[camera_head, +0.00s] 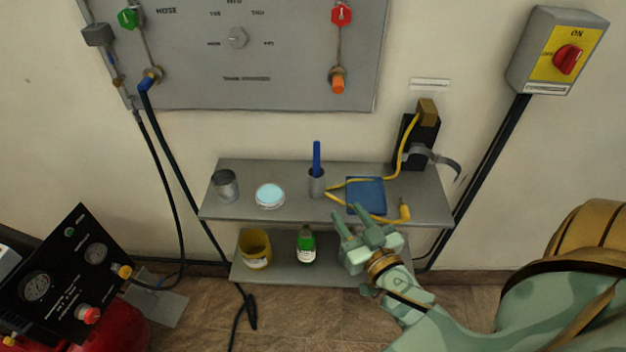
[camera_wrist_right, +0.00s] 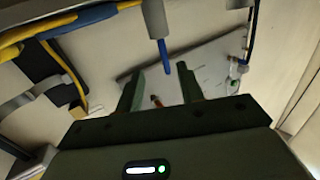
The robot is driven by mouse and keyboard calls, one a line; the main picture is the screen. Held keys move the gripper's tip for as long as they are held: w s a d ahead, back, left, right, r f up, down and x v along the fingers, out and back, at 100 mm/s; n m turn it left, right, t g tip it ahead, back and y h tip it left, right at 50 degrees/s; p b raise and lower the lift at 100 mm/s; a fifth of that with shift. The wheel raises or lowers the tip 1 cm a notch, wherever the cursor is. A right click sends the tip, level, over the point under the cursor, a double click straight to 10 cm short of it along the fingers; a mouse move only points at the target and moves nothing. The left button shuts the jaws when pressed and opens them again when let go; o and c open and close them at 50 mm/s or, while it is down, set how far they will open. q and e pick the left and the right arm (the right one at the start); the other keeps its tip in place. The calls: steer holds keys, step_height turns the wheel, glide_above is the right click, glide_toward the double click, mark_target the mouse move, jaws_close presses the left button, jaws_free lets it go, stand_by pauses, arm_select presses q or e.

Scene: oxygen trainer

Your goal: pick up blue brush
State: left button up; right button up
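The blue brush (camera_head: 317,157) stands upright in a small grey cup (camera_head: 316,186) on the upper shelf; only its blue handle shows above the rim. In the right wrist view the blue handle (camera_wrist_right: 165,58) and the cup (camera_wrist_right: 154,18) appear upside down, the handle beyond and between my fingers. My right gripper (camera_head: 350,215) is in front of the shelf's edge, lower right of the cup. Its two fingers (camera_wrist_right: 160,85) are apart with nothing held between them. My left gripper is not in view.
The upper shelf (camera_head: 228,173) also holds a grey can (camera_head: 225,186), a light-blue dish (camera_head: 270,194), a blue pad (camera_head: 366,194) and a yellow cable (camera_head: 403,152) near the cup. A yellow tub (camera_head: 256,250) and a green bottle (camera_head: 306,245) stand on the lower shelf.

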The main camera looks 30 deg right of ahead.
mark_target(318, 164)
steer(key=w, duration=0.3)
steer(key=w+d+r, duration=0.1)
steer(key=w, duration=0.6)
steer(key=shift+d+r+b, duration=0.25)
steer(key=shift+d+b, duration=0.1)
steer(key=shift+d, duration=0.05)
steer(key=w, duration=0.4)
steer(key=w+b, duration=0.1)
steer(key=w, duration=0.1)
steer(key=shift+w+d+r, duration=0.1)
steer(key=shift+d+r, duration=0.1)
steer(key=shift+d, duration=0.2)
jaws_close()
